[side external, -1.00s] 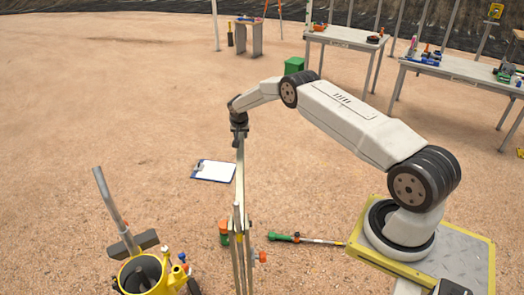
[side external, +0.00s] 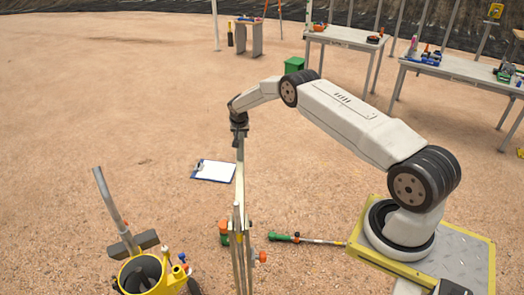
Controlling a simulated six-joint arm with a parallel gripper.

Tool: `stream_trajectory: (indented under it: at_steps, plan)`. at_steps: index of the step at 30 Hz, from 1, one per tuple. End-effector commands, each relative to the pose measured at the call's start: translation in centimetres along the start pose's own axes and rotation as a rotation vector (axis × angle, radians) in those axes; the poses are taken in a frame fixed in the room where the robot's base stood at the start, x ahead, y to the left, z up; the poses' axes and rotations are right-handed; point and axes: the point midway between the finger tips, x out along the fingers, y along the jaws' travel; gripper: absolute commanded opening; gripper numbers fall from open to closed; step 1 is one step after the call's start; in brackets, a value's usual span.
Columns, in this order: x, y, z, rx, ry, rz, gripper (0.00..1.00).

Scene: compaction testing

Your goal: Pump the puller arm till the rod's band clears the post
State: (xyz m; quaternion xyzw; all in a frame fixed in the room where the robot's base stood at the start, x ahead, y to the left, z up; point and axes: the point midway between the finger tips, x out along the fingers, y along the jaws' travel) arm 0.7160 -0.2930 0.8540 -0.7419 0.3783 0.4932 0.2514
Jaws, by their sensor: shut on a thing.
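My gripper (side external: 239,128) points down at the top of the puller arm (side external: 240,170) and is shut on it. The puller arm is a pale, narrow bar that stands nearly upright. Below it is the puller's frame of upright metal bars (side external: 238,245), with orange parts beside it. The frame's lower end is cut off by the picture's bottom edge. I cannot make out the rod's band or tell how it lies against the post.
A yellow bucket (side external: 152,276) with tools stands at the lower left. A clipboard (side external: 213,171) and a green-handled tool (side external: 305,239) lie on the sandy ground. Tables (side external: 345,37) with items stand at the back right. The ground on the left is clear.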

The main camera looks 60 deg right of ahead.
Motion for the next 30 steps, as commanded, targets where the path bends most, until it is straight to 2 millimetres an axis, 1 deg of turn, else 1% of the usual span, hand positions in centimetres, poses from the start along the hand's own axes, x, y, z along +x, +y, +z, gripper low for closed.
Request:
stream_trajectory:
  at_steps: [7,13,20,30]
  plan:
    - [-1.1,0.1,-0.3,0.0,0.024,0.003,0.0]
    - [-2.7,0.1,-0.7,0.0,0.067,0.003,0.0]
    - [-5.3,0.1,-1.2,0.0,0.133,0.003,0.0]
    - [-9.6,0.1,-1.7,-0.001,0.242,0.002,0.0]
